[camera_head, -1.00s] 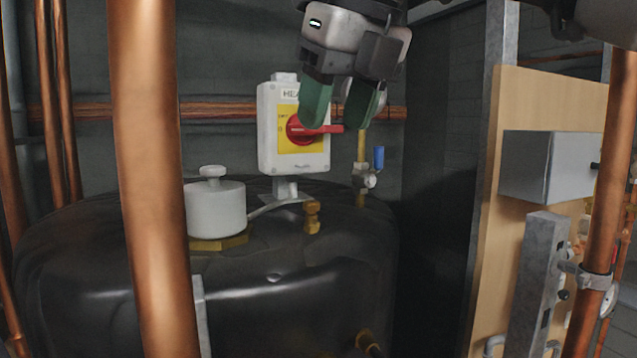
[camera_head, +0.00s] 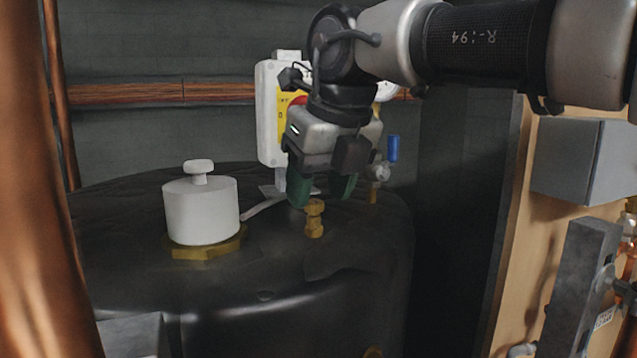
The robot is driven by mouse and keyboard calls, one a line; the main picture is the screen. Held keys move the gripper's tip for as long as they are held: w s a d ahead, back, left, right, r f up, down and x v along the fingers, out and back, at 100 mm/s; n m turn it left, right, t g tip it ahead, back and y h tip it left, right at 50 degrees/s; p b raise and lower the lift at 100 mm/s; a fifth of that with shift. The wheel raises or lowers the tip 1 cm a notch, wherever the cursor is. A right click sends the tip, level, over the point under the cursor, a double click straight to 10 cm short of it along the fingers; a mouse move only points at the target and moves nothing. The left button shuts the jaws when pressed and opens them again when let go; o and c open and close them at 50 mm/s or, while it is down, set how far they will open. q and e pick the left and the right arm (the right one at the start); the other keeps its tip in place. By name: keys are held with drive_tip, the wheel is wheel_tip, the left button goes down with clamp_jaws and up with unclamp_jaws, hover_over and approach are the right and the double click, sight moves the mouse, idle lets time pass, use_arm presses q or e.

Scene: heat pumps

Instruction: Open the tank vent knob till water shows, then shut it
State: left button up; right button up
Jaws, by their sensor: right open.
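The black tank (camera_head: 290,272) fills the lower middle of the head view. A small brass vent knob (camera_head: 314,219) stands upright on its top. My right gripper (camera_head: 322,192) points down from above, its two green fingers spread apart and empty. In the picture the fingertips are just above the knob, one to each side of its top; they do not grip it, and the exact gap in depth is hard to tell. No water shows at the knob. My left gripper is not in view.
A white cylindrical cap (camera_head: 201,210) on a brass nut sits on the tank to the left. The switch box (camera_head: 268,120) behind is partly hidden by my right arm. A blue-handled valve (camera_head: 392,150) is at right. A copper pipe (camera_head: 32,190) stands close at left.

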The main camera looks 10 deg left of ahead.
drive_tip(key=shift+f, duration=0.25)
drive_tip(key=shift+s+a, duration=0.1)
drive_tip(key=shift+s, duration=0.2)
drive_tip(key=shift+c, duration=1.6)
drive_tip(key=c, duration=0.6)
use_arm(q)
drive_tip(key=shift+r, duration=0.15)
